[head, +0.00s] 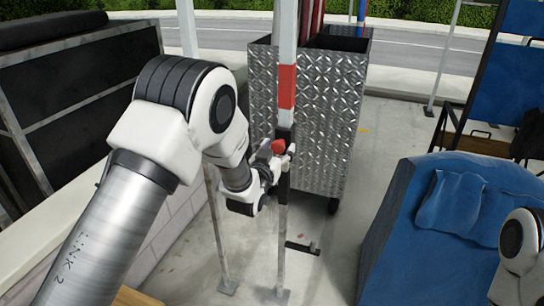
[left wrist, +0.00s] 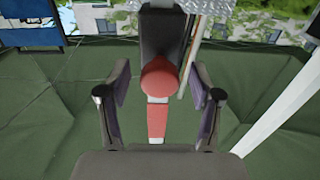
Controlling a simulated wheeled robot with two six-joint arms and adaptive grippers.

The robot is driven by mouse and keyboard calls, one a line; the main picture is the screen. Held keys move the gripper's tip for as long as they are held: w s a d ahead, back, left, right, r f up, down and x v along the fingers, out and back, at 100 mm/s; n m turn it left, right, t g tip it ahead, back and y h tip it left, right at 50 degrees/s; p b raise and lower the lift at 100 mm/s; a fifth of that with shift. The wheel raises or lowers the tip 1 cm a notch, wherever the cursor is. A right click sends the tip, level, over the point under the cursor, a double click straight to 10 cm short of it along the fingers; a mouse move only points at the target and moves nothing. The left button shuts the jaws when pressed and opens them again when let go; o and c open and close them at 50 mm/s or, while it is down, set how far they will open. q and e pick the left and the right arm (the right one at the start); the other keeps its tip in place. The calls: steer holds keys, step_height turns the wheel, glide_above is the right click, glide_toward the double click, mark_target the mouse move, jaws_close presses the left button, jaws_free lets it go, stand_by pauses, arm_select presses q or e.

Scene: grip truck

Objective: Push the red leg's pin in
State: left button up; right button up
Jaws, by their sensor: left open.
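The red leg (head: 287,87) is a pale upright post with a red band, standing in front of a metal box in the head view. Its pin has a round red knob (head: 278,147) on a black collar (head: 285,135). In the left wrist view the knob (left wrist: 160,79) sits in the middle, with the black collar (left wrist: 162,35) above it and the red band (left wrist: 156,122) below. My left gripper (head: 282,162) is at the knob. In the wrist view its two fingers (left wrist: 160,88) are spread either side of the knob, with gaps showing. How deep the pin sits is hidden.
A diamond-plate metal box (head: 332,95) on wheels stands just behind the leg. A second thin post (head: 216,230) stands to its left. A blue-covered block with a pillow (head: 450,200) is at the right. Concrete floor (head: 340,255) between is mostly clear.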

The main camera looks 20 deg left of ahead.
arm_select(q)
steer(key=s, duration=1.1)
steer(key=shift+a, duration=0.15)
steer(key=s+a+f+g, duration=0.1)
steer(key=s+f+g, duration=0.25)
steer(key=f, duration=0.55)
steer(key=s+a+f+n+g+y, duration=0.1)
steer(key=s+a+f+g, duration=0.1)
steer(key=s+f, duration=0.45)
steer(key=s+a+f+g, duration=0.1)
steer(key=s+f+g, duration=0.2)
steer(key=f, duration=0.7)
steer(key=s+f+g, duration=0.4)
steer(key=s, duration=0.7)
steer(key=s+f+g, duration=0.5)
steer(key=s, duration=0.7)
steer(key=shift+s, duration=0.15)
steer(key=shift+a+f+g, duration=0.1)
steer(key=shift+g, duration=0.15)
